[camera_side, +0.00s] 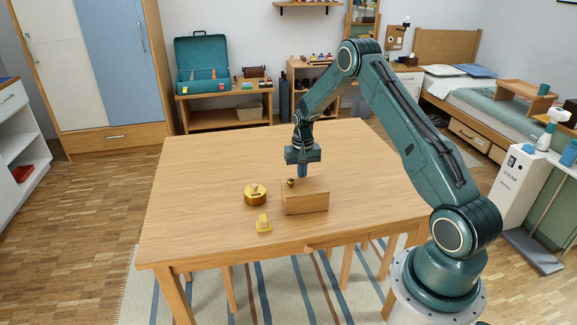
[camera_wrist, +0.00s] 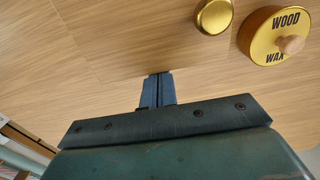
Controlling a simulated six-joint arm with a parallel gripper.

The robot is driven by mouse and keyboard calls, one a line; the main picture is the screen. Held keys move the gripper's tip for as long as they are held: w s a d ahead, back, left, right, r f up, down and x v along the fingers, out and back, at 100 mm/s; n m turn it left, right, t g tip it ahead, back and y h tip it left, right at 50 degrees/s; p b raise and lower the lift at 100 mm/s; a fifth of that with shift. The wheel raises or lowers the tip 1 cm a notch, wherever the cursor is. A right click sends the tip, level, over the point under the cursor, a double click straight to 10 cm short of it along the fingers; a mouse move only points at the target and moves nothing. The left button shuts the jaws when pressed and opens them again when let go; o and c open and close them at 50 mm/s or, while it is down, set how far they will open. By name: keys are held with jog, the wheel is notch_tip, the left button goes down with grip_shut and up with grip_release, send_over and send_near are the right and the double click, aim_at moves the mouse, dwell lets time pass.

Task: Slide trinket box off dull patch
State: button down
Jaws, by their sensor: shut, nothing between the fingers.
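A plain wooden box (camera_side: 306,203) stands on the table right of the middle, and looks like the trinket box, though I cannot be sure. A small round gold piece (camera_side: 291,182) shows at its back left edge, and a gold round piece also appears in the wrist view (camera_wrist: 213,16). I cannot tell whether it belongs to the box. My gripper (camera_side: 302,174) points down just behind or above the box's back edge, shut and empty. Its fingertips also show in the wrist view (camera_wrist: 158,76). I cannot make out a dull patch; the box may hide it.
A gold wood wax tin (camera_side: 255,195) with a wooden knob stands left of the box, and shows in the wrist view (camera_wrist: 272,38). A small yellow object (camera_side: 264,225) lies in front of it. The wooden table (camera_side: 200,170) is clear at left and behind.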

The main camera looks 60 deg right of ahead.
aim_at(305, 182)
jog(key=shift+s+a, duration=2.45)
jog(key=shift+a, duration=0.15)
jog(key=shift+w+d, duration=0.1)
jog(key=shift+d, duration=0.05)
jog(key=shift+w+d, duration=1)
jog(key=shift+d, duration=0.05)
jog(key=r, duration=0.8)
jog(key=shift+w+d, duration=0.35)
notch_tip(305, 182, up, 2)
jog(key=shift+r, duration=0.1)
